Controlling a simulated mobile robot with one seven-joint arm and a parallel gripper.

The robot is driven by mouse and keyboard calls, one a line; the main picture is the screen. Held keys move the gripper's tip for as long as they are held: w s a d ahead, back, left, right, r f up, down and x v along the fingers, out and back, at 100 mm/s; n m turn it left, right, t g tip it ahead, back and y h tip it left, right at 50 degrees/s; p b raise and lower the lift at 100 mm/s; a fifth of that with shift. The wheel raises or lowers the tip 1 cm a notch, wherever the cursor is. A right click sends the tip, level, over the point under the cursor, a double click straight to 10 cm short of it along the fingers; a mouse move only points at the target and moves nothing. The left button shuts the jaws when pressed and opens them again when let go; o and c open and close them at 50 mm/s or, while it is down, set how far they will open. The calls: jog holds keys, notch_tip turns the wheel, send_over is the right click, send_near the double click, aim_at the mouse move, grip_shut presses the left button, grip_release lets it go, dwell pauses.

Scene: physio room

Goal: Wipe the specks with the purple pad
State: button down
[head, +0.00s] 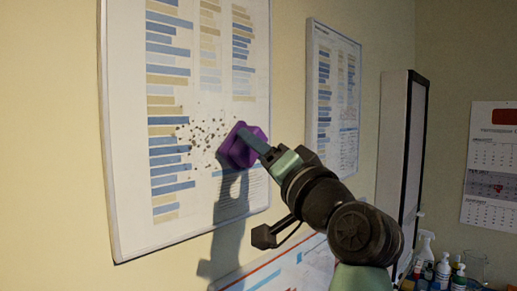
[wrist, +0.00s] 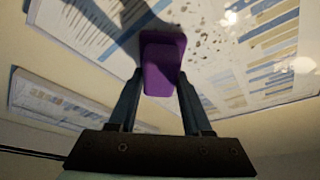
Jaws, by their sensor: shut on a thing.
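The purple pad (head: 239,147) is at the large framed chart (head: 125,225) on the wall, at the right edge of a cluster of dark specks (head: 203,134). My gripper (head: 253,143) is shut on the pad. In the wrist view the pad (wrist: 163,65) sits between the two fingers (wrist: 158,85), and specks (wrist: 196,40) show beside it on the chart. I cannot tell whether the pad touches the chart surface. The part of the chart behind the pad and arm is hidden.
A second framed chart (head: 333,95) hangs to the right. A dark-edged white panel (head: 402,150) stands beyond it, with a wall calendar (head: 490,165) farther right. Bottles (head: 443,270) stand at the lower right. Another chart (head: 285,272) is partly visible below my arm.

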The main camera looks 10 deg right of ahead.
jog(key=shift+s+a, duration=1.15)
jog(key=shift+a, duration=0.5)
jog(key=shift+s+a, duration=1.2)
jog(key=shift+a, duration=0.45)
jog(key=shift+s+a, duration=1.15)
jog(key=shift+a, duration=0.5)
jog(key=shift+d+r+p, duration=0.1)
jog(key=shift+r+p, duration=1)
jog(key=shift+r, duration=0.1)
jog(key=shift+w+d+f, duration=0.1)
jog(key=shift+w+d, duration=1.15)
jog(key=shift+d, duration=0.45)
jog(key=shift+w+d+r, duration=0.1)
jog(key=shift+w+d, duration=1.2)
jog(key=shift+d, duration=0.4)
jog(key=shift+w+d+f, duration=0.1)
jog(key=shift+w+d, duration=1.15)
jog(key=shift+d, duration=0.45)
jog(key=shift+s+a, duration=1.3)
jog(key=shift+a, duration=0.4)
jog(key=shift+s+a, duration=1.3)
jog(key=shift+a, duration=0.45)
jog(key=shift+s+a, duration=1.3)
jog(key=shift+a, duration=0.4)
jog(key=shift+d, duration=0.1)
jog(key=shift+s+d, duration=0.9)
jog(key=shift+s, duration=0.3)
jog(key=shift+s+d, duration=0.9)
jog(key=shift+s, duration=0.3)
